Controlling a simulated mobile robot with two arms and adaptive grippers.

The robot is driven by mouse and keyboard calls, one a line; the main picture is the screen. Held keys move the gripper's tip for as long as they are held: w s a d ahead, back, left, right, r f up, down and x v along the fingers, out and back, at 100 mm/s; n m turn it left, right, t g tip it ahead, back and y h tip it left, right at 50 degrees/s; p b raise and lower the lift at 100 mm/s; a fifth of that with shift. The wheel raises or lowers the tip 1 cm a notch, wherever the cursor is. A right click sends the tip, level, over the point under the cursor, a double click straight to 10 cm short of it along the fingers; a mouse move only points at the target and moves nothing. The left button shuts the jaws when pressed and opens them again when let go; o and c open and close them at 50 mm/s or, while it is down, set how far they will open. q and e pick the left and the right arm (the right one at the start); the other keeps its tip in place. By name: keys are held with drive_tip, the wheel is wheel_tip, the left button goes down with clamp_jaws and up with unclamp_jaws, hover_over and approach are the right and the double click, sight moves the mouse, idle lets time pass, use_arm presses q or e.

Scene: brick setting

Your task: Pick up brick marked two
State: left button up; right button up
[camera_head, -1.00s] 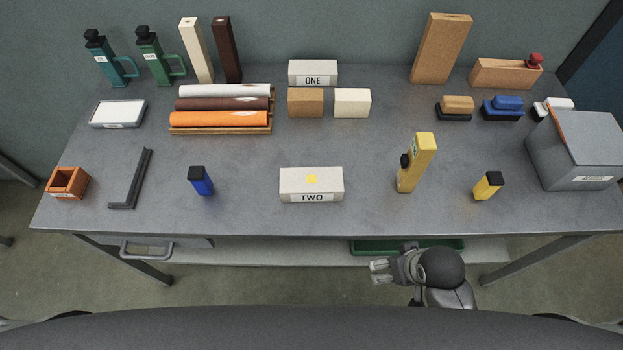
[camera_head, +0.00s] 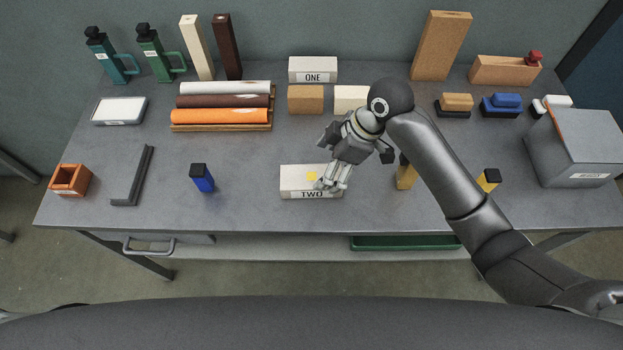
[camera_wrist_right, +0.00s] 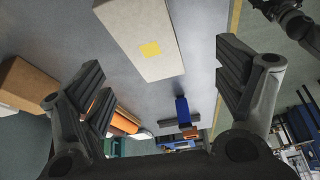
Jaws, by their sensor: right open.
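The brick marked TWO (camera_head: 296,180) is a pale block with a yellow square on top, lying near the front middle of the table. It also shows in the right wrist view (camera_wrist_right: 135,30), at the top between the fingers. My right gripper (camera_head: 330,187) is above the brick's right part in the head view and hides some of it. Its fingers are spread wide in the wrist view (camera_wrist_right: 165,85), with nothing between them touching. I cannot tell the exact height over the brick.
The brick marked ONE (camera_head: 313,70) stands at the back. A tan block (camera_head: 305,99) and a cream block (camera_head: 350,98) lie behind brick two. A blue bottle (camera_head: 202,178) stands to its left.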

sight(312, 176)
drive_tip(key=shift+w+d+r+n, duration=0.1)
drive_tip(key=shift+w+r+n, duration=0.5)
drive_tip(key=shift+w+r, duration=0.2)
drive_tip(key=shift+w+f, duration=0.1)
drive_tip(key=shift+w, duration=0.05)
drive_tip(key=x, duration=0.5)
drive_tip(key=shift+p, duration=0.35)
drive_tip(key=x, duration=0.1)
drive_tip(key=p+x, duration=0.1)
drive_tip(key=x, duration=0.2)
drive_tip(key=shift+s+d+f, duration=0.2)
drive_tip(key=shift+s, duration=0.15)
drive_tip(key=shift+a+f, duration=0.25)
drive_tip(key=shift+f, duration=0.35)
drive_tip(key=c, duration=1.4)
drive_tip(key=shift+r, duration=0.1)
drive_tip(key=shift+w, duration=0.1)
